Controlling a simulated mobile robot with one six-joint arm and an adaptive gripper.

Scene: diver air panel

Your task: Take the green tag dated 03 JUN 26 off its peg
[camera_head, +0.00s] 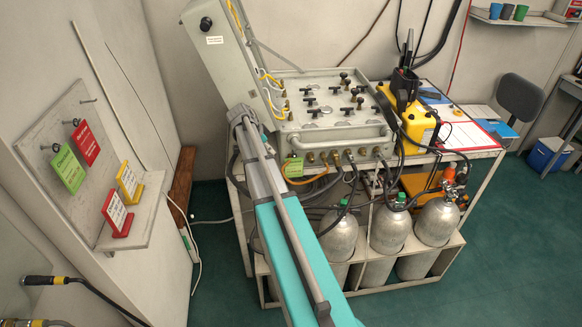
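A green tag (68,168) hangs from a peg (52,147) on the pale board at the left; its writing is too small to read. I cannot tell which one bears 03 JUN 26. My teal and grey arm reaches up from the bottom middle, in front of the panel's left side. I cannot make out my gripper or its fingers.
A red tag (86,143) hangs beside the board's green tag. A yellow sign (129,183) and a red-framed sign (116,213) stand on the ledge below. Several grey cylinders (389,229) stand under the panel. A yellow unit (408,116) sits right of it. Green floor (500,240) is clear at right.

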